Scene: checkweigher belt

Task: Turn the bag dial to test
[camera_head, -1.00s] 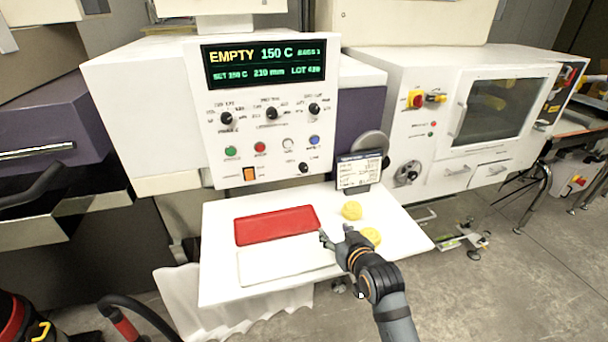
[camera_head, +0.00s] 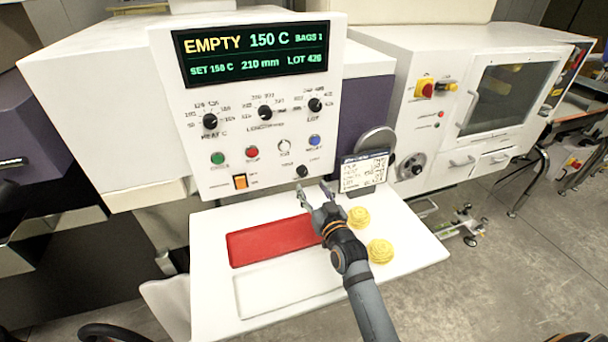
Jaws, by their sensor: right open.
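The white machine panel (camera_head: 185,135) carries several dials. A small black knob (camera_head: 302,171) sits low on the panel, at the right; its tiny labels are too blurred to read, so I cannot tell whether it is the bag dial or where it points. My right gripper (camera_head: 313,190) is open and empty, its fingers pointing up at the panel just below and right of this knob, seemingly apart from it. The display (camera_head: 250,53) reads EMPTY, 150 C, BAGS 1, 210 mm. My left gripper is not in view.
Three black dials, heat (camera_head: 210,121), length (camera_head: 265,112) and lot (camera_head: 315,104), sit higher up. Green (camera_head: 217,158), red (camera_head: 252,152) and blue (camera_head: 315,140) buttons lie between. A red tray (camera_head: 270,240), yellow items (camera_head: 380,250) and a label card (camera_head: 364,172) stand on the shelf.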

